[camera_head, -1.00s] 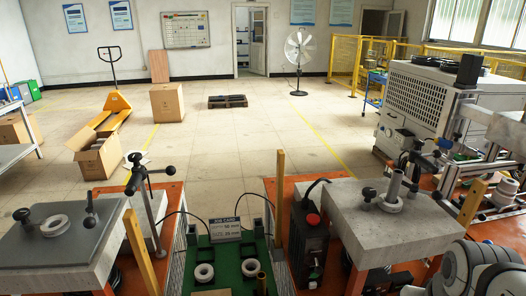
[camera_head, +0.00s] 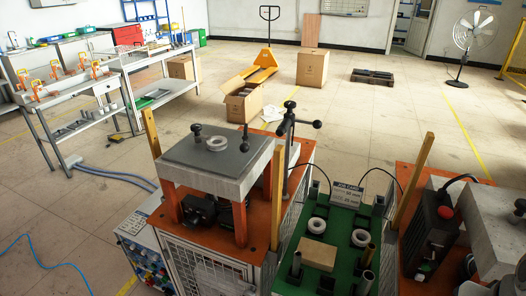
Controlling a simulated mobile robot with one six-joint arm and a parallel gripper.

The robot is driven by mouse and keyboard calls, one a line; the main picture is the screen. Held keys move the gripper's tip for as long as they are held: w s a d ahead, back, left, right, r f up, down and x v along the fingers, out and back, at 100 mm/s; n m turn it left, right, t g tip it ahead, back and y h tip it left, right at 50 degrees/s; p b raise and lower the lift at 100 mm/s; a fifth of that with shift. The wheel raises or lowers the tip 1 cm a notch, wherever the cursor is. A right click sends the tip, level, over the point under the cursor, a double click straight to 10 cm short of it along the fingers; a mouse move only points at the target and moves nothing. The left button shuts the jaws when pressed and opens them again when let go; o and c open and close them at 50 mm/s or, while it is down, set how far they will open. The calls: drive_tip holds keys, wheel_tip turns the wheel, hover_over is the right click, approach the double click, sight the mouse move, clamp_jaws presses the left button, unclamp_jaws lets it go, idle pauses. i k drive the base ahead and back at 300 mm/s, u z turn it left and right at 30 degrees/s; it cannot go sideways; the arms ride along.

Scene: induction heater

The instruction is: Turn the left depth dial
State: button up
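The left station has a grey top plate (camera_head: 215,160) on orange legs, with a white ring (camera_head: 216,143) lying on it. A black knob (camera_head: 196,130) stands at the plate's back left, and a thin black knobbed post (camera_head: 245,132) stands at its right edge. A taller post with black ball handles (camera_head: 290,122) rises behind the right corner. None of these is labelled, so I cannot tell which is the left depth dial. My gripper is not in view.
A green tray (camera_head: 285,262) with white rings, tubes, a tan block (camera_head: 318,254) and a job card (camera_head: 346,197) lies right of the station. Wooden posts (camera_head: 277,198) flank it. The right station, with a red button (camera_head: 446,212), is partly cut off.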

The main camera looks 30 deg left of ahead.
sight(193, 219)
drive_tip(key=u, duration=1.7)
drive_tip(key=k, duration=0.4)
drive_tip(key=u, duration=0.1)
drive_tip(key=i, duration=0.35)
drive_tip(key=u, duration=0.05)
